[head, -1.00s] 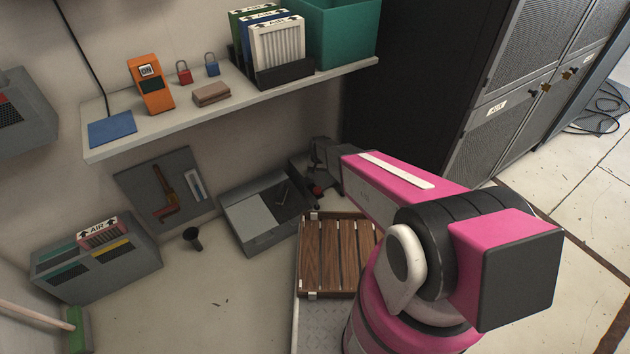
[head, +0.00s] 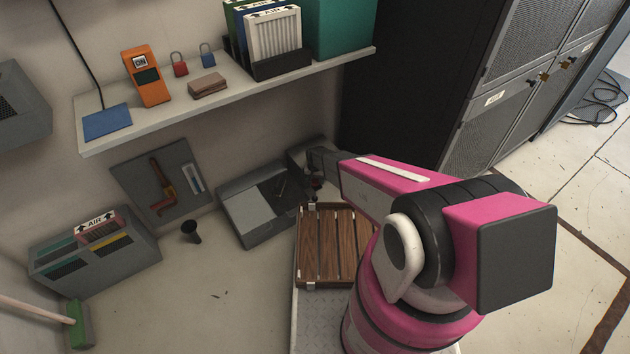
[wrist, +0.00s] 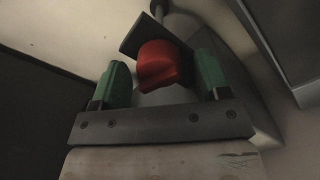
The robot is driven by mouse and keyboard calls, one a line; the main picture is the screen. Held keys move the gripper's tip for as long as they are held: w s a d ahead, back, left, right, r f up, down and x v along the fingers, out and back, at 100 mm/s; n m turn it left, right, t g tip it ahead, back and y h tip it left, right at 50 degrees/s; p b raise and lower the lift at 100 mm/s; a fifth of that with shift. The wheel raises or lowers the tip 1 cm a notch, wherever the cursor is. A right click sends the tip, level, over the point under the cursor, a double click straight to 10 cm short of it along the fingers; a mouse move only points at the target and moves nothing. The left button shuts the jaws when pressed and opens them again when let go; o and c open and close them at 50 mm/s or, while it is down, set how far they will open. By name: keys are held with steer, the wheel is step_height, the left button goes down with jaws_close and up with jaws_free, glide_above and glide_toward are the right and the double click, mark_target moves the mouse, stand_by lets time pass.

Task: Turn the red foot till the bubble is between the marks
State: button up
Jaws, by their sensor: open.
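The red foot (wrist: 163,72) is a rounded, faceted red knob in the wrist view, under a dark plate (wrist: 136,36). My gripper (wrist: 160,62) is open, with one green-padded finger on each side of the foot. A small gap shows at the left finger and a gap at the right, so the jaws do not appear closed on it. In the head view my gripper (head: 317,161) is at the back, beside the grey case, and largely covers the foot. No bubble or marks can be made out in either view.
A wooden slatted crate (head: 334,246) stands just in front of my gripper. An open grey case (head: 243,205) is to its left. A shelf (head: 240,89) with several items overhangs behind. Dark racks (head: 410,75) stand to the right.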

steer(key=c, duration=0.9)
steer(key=shift+n, duration=0.3)
steer(key=n, duration=0.4)
steer(key=shift+a+n, duration=0.1)
steer(key=shift+n, duration=2)
steer(key=o, duration=0.9)
